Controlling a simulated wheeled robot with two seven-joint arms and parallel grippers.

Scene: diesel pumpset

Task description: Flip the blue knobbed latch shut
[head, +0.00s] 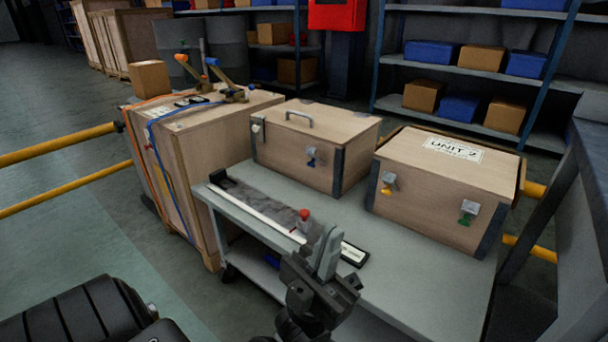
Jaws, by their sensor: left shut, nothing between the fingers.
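The blue knobbed latch (312,157) is on the front face of the left wooden box (290,150), below the lid's front edge. It is a small pale metal piece with a blue knob low on it; it is too small to tell how it is set. The box's lid is down. My left gripper (328,250) is shut and empty. In the picture it is in front of and below the box, over the cart's front part, clear of the latch. My right gripper is not in view.
The grey cart top (405,270) also bears a box marked "UNIT 2" (445,180) with a yellow-knobbed latch (387,187) and a green-knobbed latch (466,215). A red knob (304,214) stands close behind my gripper. A strapped crate (195,150) stands left.

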